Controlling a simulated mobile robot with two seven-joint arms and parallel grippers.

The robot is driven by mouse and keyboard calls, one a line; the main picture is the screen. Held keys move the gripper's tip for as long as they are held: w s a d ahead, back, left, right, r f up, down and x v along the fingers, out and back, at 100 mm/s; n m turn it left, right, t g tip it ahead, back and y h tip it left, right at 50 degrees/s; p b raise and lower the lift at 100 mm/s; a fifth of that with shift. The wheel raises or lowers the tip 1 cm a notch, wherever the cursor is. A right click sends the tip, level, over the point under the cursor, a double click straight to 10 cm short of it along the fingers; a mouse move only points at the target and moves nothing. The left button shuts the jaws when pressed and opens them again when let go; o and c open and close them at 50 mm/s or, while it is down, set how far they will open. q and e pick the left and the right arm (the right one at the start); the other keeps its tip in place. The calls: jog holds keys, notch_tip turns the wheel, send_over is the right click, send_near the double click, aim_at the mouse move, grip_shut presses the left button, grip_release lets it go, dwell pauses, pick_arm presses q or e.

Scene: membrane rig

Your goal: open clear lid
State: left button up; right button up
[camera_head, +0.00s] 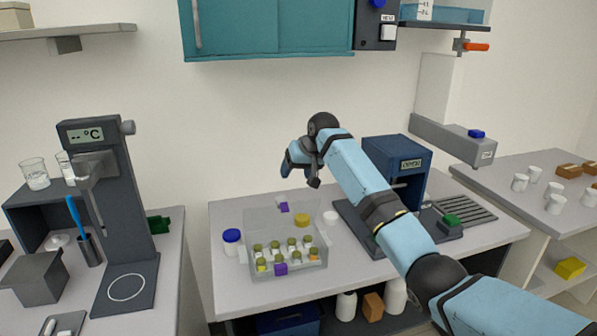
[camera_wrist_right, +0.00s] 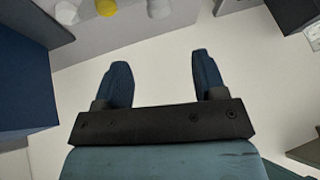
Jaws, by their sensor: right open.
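A clear box (camera_head: 262,268) holding several vials with olive caps (camera_head: 291,243) stands on the middle bench. Its clear lid (camera_head: 262,217) appears raised at the back of the box, with a purple tab (camera_head: 283,207) on it. Another purple tab (camera_head: 280,269) is on the box's front. My right gripper (camera_head: 298,163) is above and behind the box, apart from the lid. In the right wrist view my right gripper (camera_wrist_right: 163,72) is open, with nothing between its fingers. My left gripper is not in view.
A blue-lidded jar (camera_head: 232,240) stands left of the box. A yellow-capped item (camera_head: 302,221) and a white piece (camera_head: 330,217) stand at its back right. A dark blue device (camera_head: 408,172) is behind my right arm. A teal cabinet (camera_head: 265,30) hangs above.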

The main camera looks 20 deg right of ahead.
jog(key=shift+s+d+r, duration=0.1)
jog(key=shift+s+r, duration=0.1)
jog(key=shift+r, duration=0.1)
